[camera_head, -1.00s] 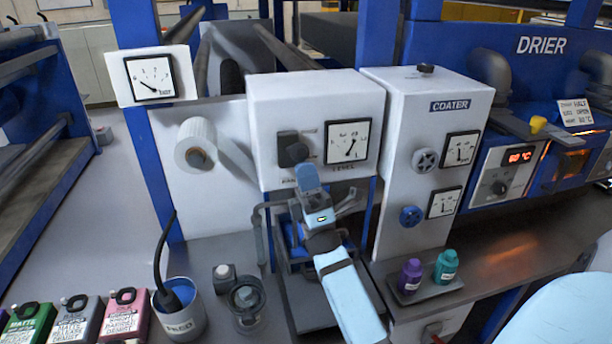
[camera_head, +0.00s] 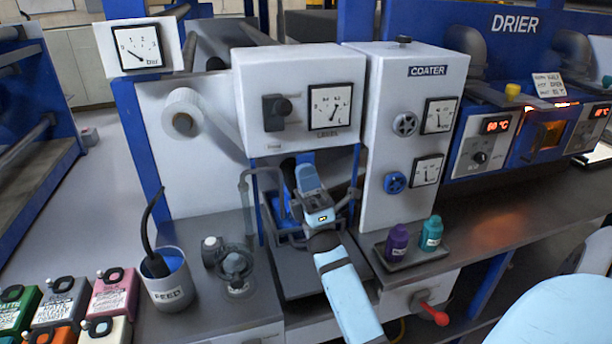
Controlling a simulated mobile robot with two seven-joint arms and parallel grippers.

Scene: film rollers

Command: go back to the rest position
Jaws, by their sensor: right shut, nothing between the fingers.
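My right gripper (camera_head: 292,168) is light blue and dark. It is in the middle of the head view, below the white box with the LEVEL dial (camera_head: 330,107) and in front of the dark tray area under it. It is clear of the dark knob (camera_head: 277,108) on that box. It is shut and holds nothing; its fingertips are hard to make out against the dark parts behind. My light blue right forearm runs down to the bottom edge. My left gripper is not in view.
The COATER cabinet (camera_head: 390,135) stands to the right, with purple (camera_head: 397,240) and teal (camera_head: 432,233) bottles on a tray before it. A FEED bucket (camera_head: 168,285), a clear jar (camera_head: 236,268) and several colored cans are at left. A red-tipped lever (camera_head: 432,314) sticks out below.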

